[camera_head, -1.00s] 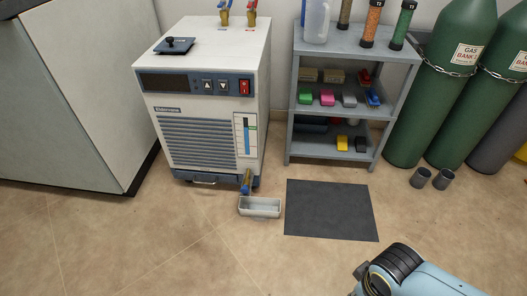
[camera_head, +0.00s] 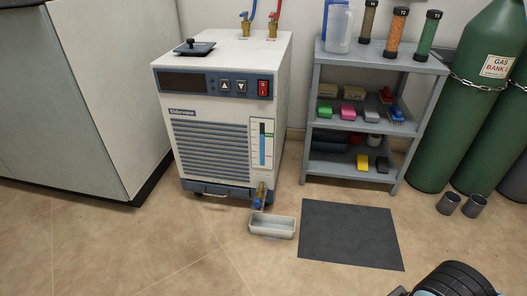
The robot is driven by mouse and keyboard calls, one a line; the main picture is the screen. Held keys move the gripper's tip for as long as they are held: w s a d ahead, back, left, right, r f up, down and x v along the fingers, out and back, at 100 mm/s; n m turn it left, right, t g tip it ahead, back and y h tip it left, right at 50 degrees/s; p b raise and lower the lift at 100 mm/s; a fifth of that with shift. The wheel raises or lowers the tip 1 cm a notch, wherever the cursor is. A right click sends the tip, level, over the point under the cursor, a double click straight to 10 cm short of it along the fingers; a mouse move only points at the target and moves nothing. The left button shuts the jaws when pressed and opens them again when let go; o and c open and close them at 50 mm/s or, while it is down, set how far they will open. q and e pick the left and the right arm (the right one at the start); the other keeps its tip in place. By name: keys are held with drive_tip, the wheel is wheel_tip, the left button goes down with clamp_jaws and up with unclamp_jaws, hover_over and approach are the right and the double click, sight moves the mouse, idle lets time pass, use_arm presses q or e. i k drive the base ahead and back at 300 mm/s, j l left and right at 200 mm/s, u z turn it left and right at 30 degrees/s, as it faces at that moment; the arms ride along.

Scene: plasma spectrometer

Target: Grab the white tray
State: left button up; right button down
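The white tray (camera_head: 272,226) is a small open rectangular box on the tiled floor. It sits under the brass and blue drain valve (camera_head: 259,197) at the front lower right of the white chiller unit (camera_head: 216,125). The tray looks empty from here. Part of my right arm shows at the bottom right edge, well to the right of the tray and apart from it. Its gripper fingers are not clearly visible. My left gripper is out of view.
A dark mat (camera_head: 350,234) lies right of the tray. A grey shelf (camera_head: 376,60) with bottles and coloured blocks stands behind it. Two grey cups (camera_head: 461,204) and green gas cylinders (camera_head: 455,95) are at right. A white cabinet (camera_head: 85,90) is at left. The front floor is open.

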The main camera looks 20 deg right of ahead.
sight(272, 227)
drive_tip(key=i+l+u, duration=0.1)
drive_tip(key=l, duration=0.25)
drive_tip(key=i+l+u, duration=0.15)
drive_tip(key=l, duration=0.2)
drive_tip(key=i+l+u, duration=0.1)
drive_tip(key=l, duration=0.25)
drive_tip(key=i+l+u, duration=0.1)
drive_tip(key=l, duration=0.3)
drive_tip(key=i+l+u, duration=0.15)
drive_tip(key=l, duration=0.25)
